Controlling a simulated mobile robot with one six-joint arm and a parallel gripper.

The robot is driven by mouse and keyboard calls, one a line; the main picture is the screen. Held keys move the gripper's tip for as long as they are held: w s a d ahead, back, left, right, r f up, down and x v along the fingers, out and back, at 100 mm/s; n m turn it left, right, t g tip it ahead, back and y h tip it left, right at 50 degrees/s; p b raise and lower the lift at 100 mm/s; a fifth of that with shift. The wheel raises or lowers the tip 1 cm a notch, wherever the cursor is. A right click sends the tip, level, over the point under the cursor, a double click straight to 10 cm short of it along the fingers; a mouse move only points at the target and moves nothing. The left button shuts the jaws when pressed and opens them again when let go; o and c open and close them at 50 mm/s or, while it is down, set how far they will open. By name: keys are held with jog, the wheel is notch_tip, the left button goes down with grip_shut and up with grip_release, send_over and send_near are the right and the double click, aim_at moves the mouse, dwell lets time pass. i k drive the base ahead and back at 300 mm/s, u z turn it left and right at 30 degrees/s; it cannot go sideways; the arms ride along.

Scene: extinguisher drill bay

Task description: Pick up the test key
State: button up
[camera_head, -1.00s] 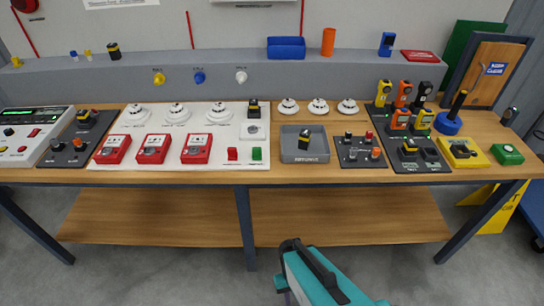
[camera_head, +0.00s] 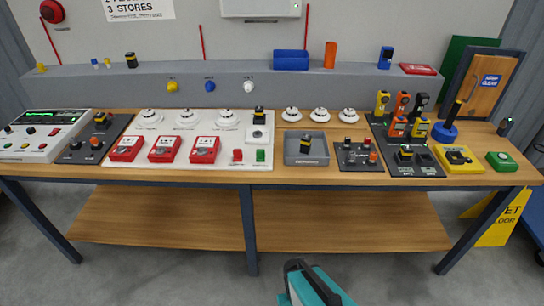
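I cannot tell for sure which thing is the test key. Several small black-and-yellow pieces look alike: one in the grey tray (camera_head: 306,145), one on the white board (camera_head: 259,116), one on the left dark panel (camera_head: 101,119), one on the right dark panel (camera_head: 405,153) and one on the back ledge (camera_head: 131,61). My teal arm with a dark end (camera_head: 297,266) shows at the bottom, in front of the bench and apart from all of them. My gripper's fingers cannot be made out, and nothing held is visible.
The wooden bench (camera_head: 345,187) spans the view. The white board (camera_head: 115,171) carries white detectors and red call points (camera_head: 163,150). A dark block with small knobs (camera_head: 358,155) stands right of the grey tray (camera_head: 290,158). A yellow floor sign (camera_head: 500,225) stands at the right.

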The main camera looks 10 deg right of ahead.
aim_at(260, 153)
jog(key=u, duration=0.15)
jog(key=i, duration=0.95)
jog(key=z, duration=0.1)
